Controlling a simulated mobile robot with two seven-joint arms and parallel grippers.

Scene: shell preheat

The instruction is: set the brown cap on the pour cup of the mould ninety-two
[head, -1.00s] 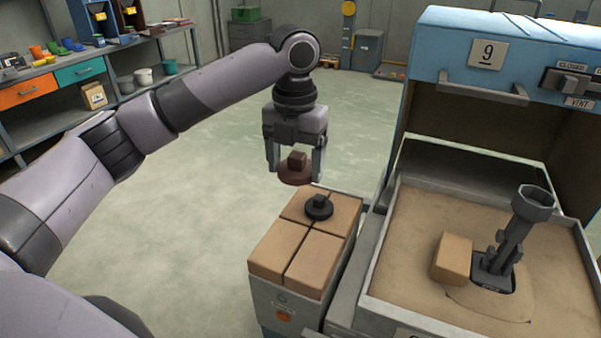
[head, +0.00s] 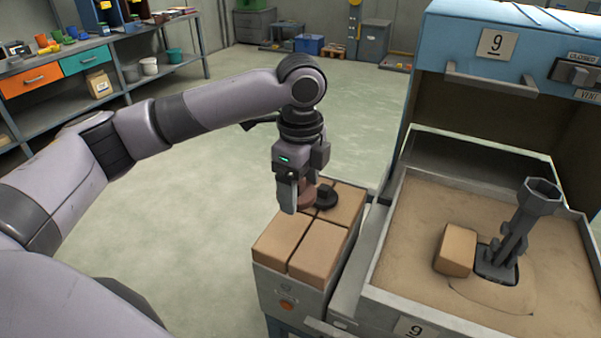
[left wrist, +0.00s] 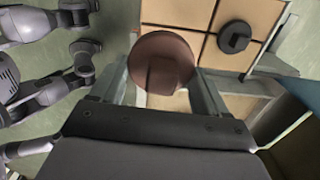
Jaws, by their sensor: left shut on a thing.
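The brown cap (head: 306,196), a round disc with a block-shaped knob, is held between the fingers of my left gripper (head: 299,200). In the left wrist view the cap (left wrist: 160,60) sits between the two fingers, gripped at its knob. In the head view it is partly hidden behind a finger, over or beside the tan blocks. The grey pour cup (head: 541,192) is an open, flared cup on a leaning stem that rises from the sand bed at the right. My left gripper is well to the left of it. My right gripper is not in view.
A box of tan blocks (head: 285,235) stands under my left gripper, with a black cap (head: 326,196) on top. A tan block (head: 457,250) lies in the sand (head: 420,240) beside the stem. The blue hood (head: 520,50) marked 9 rises behind the sand bed.

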